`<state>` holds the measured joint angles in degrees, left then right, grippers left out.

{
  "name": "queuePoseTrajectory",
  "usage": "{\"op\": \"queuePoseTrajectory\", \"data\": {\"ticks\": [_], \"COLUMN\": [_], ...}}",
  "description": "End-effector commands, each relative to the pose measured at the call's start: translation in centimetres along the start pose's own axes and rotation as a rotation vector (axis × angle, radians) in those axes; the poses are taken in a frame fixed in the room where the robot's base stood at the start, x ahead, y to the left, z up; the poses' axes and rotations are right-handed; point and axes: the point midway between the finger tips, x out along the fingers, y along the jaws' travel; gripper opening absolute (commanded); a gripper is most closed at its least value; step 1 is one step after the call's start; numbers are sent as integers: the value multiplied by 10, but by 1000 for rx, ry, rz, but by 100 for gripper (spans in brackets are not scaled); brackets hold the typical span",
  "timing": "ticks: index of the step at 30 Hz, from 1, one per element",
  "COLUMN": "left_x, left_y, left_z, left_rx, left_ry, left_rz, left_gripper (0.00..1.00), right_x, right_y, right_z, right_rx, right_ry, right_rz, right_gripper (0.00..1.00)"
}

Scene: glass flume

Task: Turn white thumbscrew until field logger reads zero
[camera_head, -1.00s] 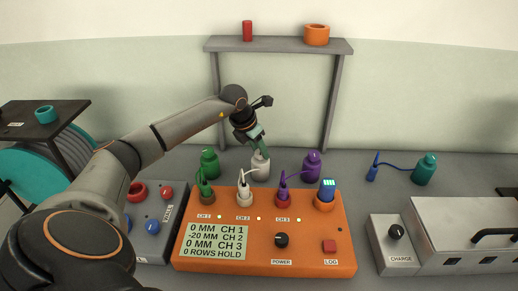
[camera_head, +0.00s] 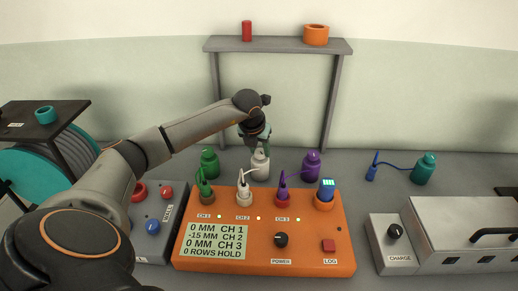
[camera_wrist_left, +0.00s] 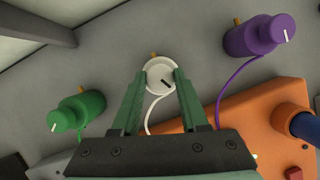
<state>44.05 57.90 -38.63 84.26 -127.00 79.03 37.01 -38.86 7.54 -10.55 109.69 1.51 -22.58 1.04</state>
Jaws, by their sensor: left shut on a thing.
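The white sensor bottle with its thumbscrew on top (camera_head: 260,167) stands behind the orange field logger (camera_head: 310,235). In the left wrist view the round white thumbscrew (camera_wrist_left: 160,77), with a dark index mark, sits between the fingertips. My left gripper (camera_head: 259,148) comes down from above and is shut on it; it also shows in the left wrist view (camera_wrist_left: 161,82). The logger's display (camera_head: 216,240) reads 0 MM CH 1, -15 MM CH 2, 0 MM CH 3, 0 ROWS HOLD. A white plug (camera_head: 243,193) is in the CH 2 socket. My right gripper is not in view.
A green bottle (camera_head: 210,163) and a purple bottle (camera_head: 312,166) stand close on either side, with cables to the logger. A teal bottle (camera_head: 424,168) stands further right. A grey shelf (camera_head: 280,45) rises behind. A charge box (camera_head: 394,240) stands at the right.

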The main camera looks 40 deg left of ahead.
Motion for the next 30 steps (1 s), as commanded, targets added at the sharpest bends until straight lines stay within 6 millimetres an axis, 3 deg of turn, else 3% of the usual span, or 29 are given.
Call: {"op": "queuePoseTrajectory", "data": {"ticks": [13, 30], "left_x": [0, 0], "left_y": [-2, -2], "left_z": [1, 1], "left_rx": [-243, -291], "left_ry": [-1, -1], "left_rz": [99, 118], "left_gripper": [0, 0], "right_x": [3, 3], "right_y": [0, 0], "right_z": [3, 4], "right_rx": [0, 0], "right_ry": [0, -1], "right_rz": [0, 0], "right_gripper": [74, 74]}}
